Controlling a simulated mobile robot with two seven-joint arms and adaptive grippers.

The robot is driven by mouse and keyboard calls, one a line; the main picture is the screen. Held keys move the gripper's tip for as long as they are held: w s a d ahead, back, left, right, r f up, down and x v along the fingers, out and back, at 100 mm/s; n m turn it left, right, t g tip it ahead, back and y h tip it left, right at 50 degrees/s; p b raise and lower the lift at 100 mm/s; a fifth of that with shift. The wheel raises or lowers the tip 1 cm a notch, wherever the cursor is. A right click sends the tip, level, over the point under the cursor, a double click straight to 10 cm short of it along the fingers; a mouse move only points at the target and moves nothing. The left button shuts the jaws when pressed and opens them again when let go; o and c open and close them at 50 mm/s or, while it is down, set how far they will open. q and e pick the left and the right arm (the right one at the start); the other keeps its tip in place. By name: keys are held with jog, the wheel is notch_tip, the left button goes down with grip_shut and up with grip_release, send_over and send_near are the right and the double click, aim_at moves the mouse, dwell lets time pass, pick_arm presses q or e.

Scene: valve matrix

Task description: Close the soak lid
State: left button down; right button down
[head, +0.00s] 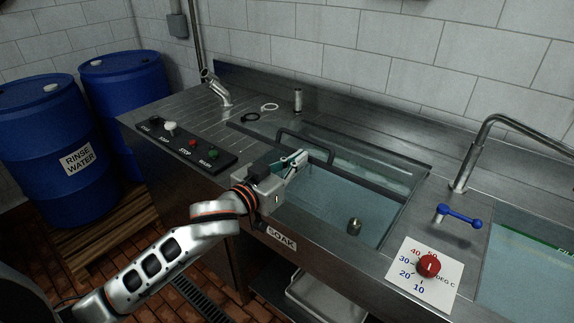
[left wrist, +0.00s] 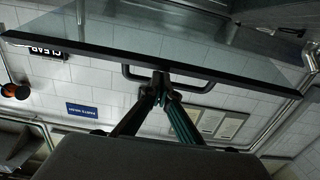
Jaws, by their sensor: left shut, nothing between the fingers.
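The soak lid (head: 375,170) is a clear panel with a dark front edge and a dark bar handle (head: 308,143). It stands raised and tilted over the back of the soak tank, leaving the water (head: 325,205) uncovered in front. In the left wrist view the lid's clear panel (left wrist: 215,47) and handle (left wrist: 180,85) lie just ahead of the fingers. My left gripper (head: 302,158) is shut and empty at the handle; its fingertips also show there in the left wrist view (left wrist: 160,82). I cannot tell whether they touch it. My right gripper is out of view.
A button panel (head: 185,143) lies left of the tank, with a small faucet (head: 216,88) behind. A red temperature dial (head: 428,266) and blue lever (head: 458,216) are on the right, beside a second basin (head: 530,260). Blue drums (head: 55,150) stand at left.

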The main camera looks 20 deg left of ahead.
pick_arm(q)
jog(key=shift+x, duration=0.9)
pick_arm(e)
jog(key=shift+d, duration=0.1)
